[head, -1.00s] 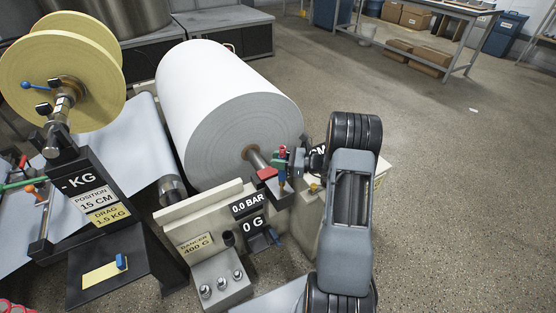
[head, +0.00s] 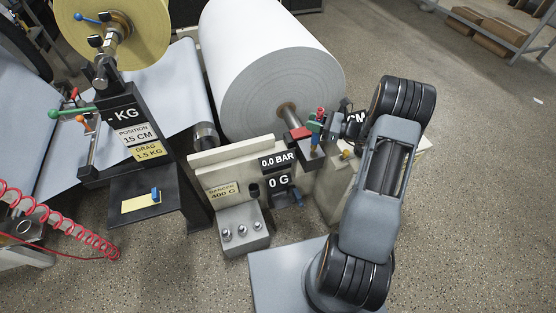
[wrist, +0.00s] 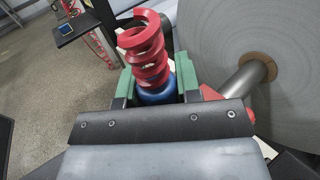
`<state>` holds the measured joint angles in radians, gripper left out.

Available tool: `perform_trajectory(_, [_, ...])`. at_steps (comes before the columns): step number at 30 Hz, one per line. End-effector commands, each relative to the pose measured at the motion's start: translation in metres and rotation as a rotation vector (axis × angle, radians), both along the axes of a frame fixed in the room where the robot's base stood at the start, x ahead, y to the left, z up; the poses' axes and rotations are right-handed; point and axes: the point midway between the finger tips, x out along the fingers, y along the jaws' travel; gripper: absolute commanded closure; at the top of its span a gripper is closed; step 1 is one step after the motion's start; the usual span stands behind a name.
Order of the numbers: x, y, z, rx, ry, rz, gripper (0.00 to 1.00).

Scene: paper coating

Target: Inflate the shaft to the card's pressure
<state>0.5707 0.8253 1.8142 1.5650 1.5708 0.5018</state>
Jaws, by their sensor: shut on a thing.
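A silver shaft (head: 290,116) sticks out of the core of the large white paper roll (head: 265,60); it also shows in the wrist view (wrist: 245,78). A red block (head: 300,133) sits by its end. My gripper (wrist: 155,86) is shut on a blue fitting (wrist: 153,92) with a red coil (wrist: 145,45) above it, between green fingertips. In the head view my gripper (head: 314,125) is beside the shaft's outer end; I cannot tell whether the fitting touches it. The pressure display (head: 278,160) reads 0.0 BAR. No pressure value is legible on a card.
A red coiled hose (head: 85,232) hangs at the left. A yellow dancer card (head: 223,191) reads 400 G, above a grey box with knobs (head: 243,236). A black stand (head: 125,125) carries position and drag labels. Open floor (head: 470,200) lies right.

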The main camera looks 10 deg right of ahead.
Motion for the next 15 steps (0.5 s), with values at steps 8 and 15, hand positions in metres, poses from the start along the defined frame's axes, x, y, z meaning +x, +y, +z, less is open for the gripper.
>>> perform_trajectory(8, [0.0002, -0.0001, -0.0044, 0.000, -0.001, 0.000, 0.93])
perform_trajectory(15, [0.0002, -0.0001, -0.0080, 0.000, -0.001, 0.000, 0.93])
